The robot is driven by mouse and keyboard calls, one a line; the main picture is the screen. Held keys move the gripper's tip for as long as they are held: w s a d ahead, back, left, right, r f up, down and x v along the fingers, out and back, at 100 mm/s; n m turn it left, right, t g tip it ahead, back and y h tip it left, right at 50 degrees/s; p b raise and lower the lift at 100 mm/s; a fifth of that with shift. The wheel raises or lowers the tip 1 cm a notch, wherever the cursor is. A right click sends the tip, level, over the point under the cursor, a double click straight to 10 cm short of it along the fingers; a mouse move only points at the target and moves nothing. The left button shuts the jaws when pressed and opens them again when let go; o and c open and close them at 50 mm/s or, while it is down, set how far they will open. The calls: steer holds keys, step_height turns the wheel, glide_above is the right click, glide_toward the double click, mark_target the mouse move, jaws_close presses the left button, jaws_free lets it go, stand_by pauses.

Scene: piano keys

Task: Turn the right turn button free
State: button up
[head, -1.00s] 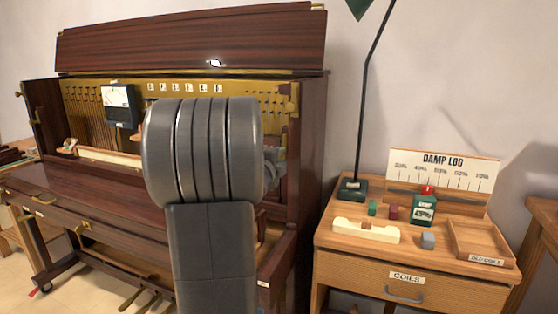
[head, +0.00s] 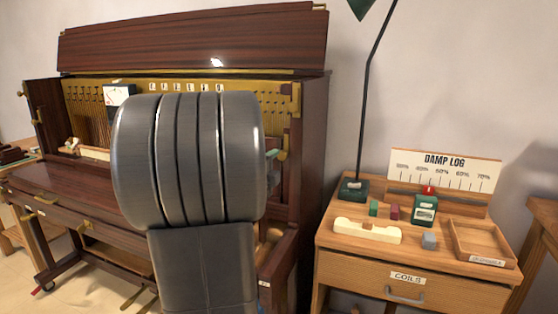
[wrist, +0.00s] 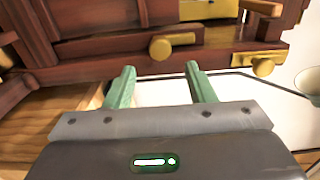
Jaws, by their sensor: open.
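My gripper (wrist: 160,72) is open and empty in the wrist view, its two green fingers apart. A round brass knob (wrist: 160,48) with a short brass bar beside it sits on the dark red wood just beyond the fingertips, between them in the picture. Another brass fitting (wrist: 262,66) sits to its right, outside the fingers. I cannot tell for sure which is the right turn button. In the head view my arm hides much of the piano's (head: 190,40) right half; only a bit of a green finger shows past the arm's right edge.
A cabinet (head: 365,262) stands right of the piano, with a lamp (head: 352,188), a damp log board (head: 444,169), small blocks and a wooden tray (head: 485,240) on top. Brass fittings (head: 85,226) show on the piano's lower left front.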

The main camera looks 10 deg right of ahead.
mark_target(282, 156)
steer(key=v, duration=0.7)
steer(key=shift+s+a+p, duration=0.2)
steer(key=shift+s+p, duration=0.1)
steer(key=shift+s, duration=0.05)
steer(key=shift+w, duration=0.1)
steer(key=b+x, duration=0.1)
steer(key=x, duration=1.2)
steer(key=shift+w+d, duration=0.25)
